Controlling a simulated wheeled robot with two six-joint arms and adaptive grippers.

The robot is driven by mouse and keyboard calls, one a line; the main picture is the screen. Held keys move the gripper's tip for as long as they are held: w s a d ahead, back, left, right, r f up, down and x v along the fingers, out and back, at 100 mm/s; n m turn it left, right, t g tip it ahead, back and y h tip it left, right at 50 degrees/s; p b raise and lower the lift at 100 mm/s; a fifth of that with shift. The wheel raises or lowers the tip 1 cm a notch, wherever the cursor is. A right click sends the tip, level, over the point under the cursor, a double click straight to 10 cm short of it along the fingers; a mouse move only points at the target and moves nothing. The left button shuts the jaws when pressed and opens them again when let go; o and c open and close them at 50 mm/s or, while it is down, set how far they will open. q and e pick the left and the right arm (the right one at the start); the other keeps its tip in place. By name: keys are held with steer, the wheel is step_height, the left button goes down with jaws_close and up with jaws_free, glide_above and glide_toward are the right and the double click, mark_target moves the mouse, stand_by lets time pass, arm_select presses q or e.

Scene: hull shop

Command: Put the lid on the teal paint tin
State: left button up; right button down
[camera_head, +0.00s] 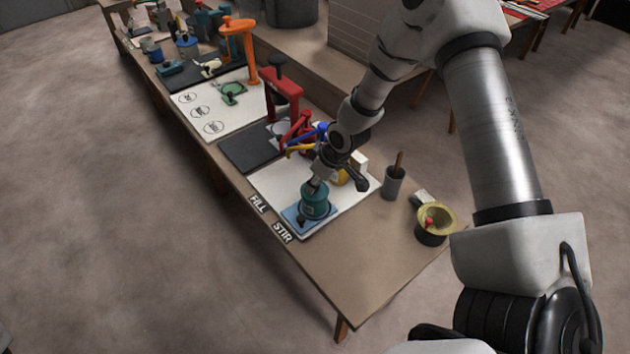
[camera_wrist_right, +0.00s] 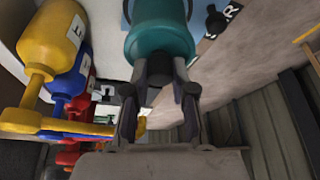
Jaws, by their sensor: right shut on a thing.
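The teal paint tin (camera_head: 314,205) stands upright on a blue pad (camera_head: 296,218) by the STIR label. It fills the top middle of the right wrist view (camera_wrist_right: 160,32). My right gripper (camera_head: 318,186) is directly above the tin. Its fingers (camera_wrist_right: 160,82) are closed around a dark knob (camera_wrist_right: 160,68) at the tin's top end, which I take to be the lid's. The lid's disc is teal like the tin and hard to separate from it, so I cannot tell if it is fully seated. My left gripper is not in view.
Yellow, blue and red pump bottles (camera_wrist_right: 52,38) stand close beside the gripper. A grey cup with a brown handle (camera_head: 394,182) and a yellow-rimmed bowl (camera_head: 437,222) stand to the right. The near right bench corner (camera_head: 365,280) is clear.

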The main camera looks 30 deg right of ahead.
steer(key=shift+c, duration=2)
jaws_free()
step_height(320, 180, up, 7)
steer(key=p, duration=0.6)
steer(key=shift+r+p, duration=0.1)
steer(key=shift+p, duration=0.3)
jaws_close()
steer(key=shift+f, duration=0.2)
